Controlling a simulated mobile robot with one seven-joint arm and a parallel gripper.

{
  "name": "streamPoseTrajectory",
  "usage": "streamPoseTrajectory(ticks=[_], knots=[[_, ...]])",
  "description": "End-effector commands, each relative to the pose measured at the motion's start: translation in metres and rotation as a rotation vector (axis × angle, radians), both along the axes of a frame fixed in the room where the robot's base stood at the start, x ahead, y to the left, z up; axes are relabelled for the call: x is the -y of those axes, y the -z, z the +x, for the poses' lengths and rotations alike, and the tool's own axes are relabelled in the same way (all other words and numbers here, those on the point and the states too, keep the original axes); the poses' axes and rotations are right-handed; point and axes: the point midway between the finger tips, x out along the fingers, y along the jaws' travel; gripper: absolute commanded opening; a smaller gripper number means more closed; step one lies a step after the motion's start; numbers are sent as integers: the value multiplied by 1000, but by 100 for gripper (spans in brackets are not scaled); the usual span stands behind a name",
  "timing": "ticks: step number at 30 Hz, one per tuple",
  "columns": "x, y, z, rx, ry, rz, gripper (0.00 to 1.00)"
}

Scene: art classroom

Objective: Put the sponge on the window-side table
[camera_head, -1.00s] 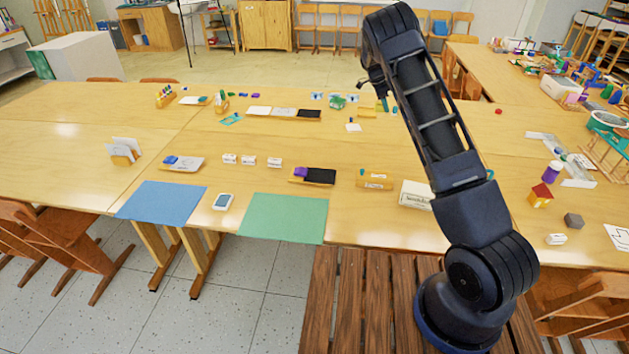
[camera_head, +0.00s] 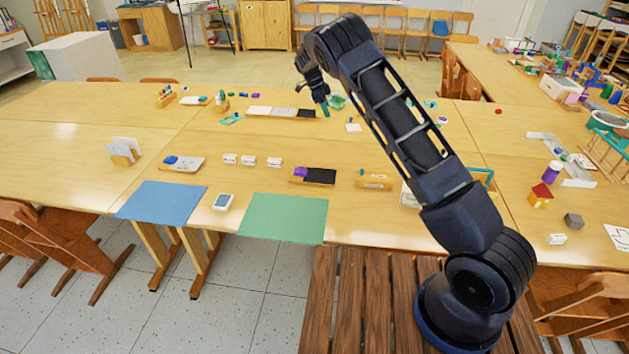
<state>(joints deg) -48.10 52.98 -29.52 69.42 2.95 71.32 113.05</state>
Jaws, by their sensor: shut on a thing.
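My gripper (camera_head: 323,101) is above the far middle part of the large wooden table (camera_head: 400,215). It points down and is shut on a small green-teal thing (camera_head: 325,109). That thing is partly hidden by the fingers and too small for me to be sure that it is the sponge. I cannot tell whether it touches the table. No other thing is clearly a sponge. No window shows, so I cannot tell which table is the window-side one. Another wooden table (camera_head: 478,72) stands at the back right, with many things on its far part.
Black-and-wood trays (camera_head: 320,176), white blocks (camera_head: 275,162), a blue mat (camera_head: 160,203) and a green mat (camera_head: 285,218) lie on the large table. A toy house (camera_head: 541,196) and purple cup (camera_head: 551,172) stand at right. The far left tabletop is mostly clear.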

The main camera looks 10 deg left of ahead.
Motion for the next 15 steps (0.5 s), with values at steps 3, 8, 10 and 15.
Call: streamPoseTrajectory(ticks=[3, 8, 10, 15], knots=[[-30, 0, -16, 0, 1, 0, 14], [-65, 0, -38, 0, 9, 0, 14], [-81, 0, -49, 0, 10, -1, 14], [-117, -1, -75, 1, 17, 0, 14]])
